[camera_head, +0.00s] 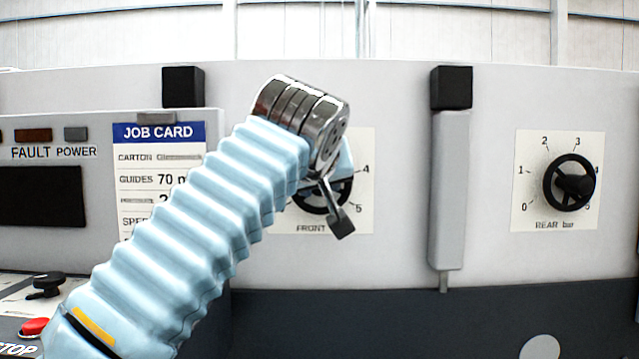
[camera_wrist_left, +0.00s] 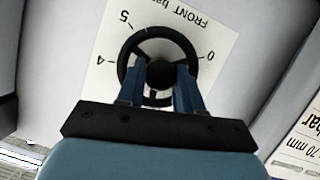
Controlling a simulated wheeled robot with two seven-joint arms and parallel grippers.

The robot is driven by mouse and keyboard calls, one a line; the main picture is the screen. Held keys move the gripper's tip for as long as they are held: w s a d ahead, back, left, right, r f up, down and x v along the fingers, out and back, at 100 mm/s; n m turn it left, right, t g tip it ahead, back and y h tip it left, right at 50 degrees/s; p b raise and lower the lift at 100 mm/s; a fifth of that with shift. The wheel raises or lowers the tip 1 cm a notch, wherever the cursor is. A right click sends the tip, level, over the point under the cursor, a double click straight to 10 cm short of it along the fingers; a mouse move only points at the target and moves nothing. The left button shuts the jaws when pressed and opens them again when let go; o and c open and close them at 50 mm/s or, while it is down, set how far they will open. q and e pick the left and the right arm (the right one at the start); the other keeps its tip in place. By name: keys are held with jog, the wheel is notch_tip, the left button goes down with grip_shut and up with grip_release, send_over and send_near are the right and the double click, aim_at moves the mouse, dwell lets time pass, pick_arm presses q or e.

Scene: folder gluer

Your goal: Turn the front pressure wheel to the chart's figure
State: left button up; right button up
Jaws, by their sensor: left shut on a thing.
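The front pressure wheel (camera_head: 302,205) is black, on a white dial plate marked FRONT (camera_head: 355,150), mostly hidden by my left arm in the head view. The figures 4 and 5 show there. In the left wrist view the wheel (camera_wrist_left: 160,74) shows nearly whole, with 0, 4 and 5 around it. My left gripper (camera_wrist_left: 159,82) is shut on the wheel's hub, a blue finger on each side. The job card (camera_head: 160,160) is left of the wheel; it reads GUIDES 70 m, and the pressure row is partly covered and blurred. My right gripper is not in view.
The rear pressure wheel (camera_head: 571,184) stands on its own dial at the right. A grey vertical bar with a black block (camera_head: 451,88) lies between the dials. A control box with a dark screen (camera_head: 40,195) and a red stop button (camera_head: 34,327) are at the left.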

pick_arm(q)
jog(key=o, duration=1)
jog(key=shift+f, duration=0.1)
jog(key=shift+o, duration=0.2)
jog(key=v, duration=1.3)
jog(key=shift+s, duration=0.35)
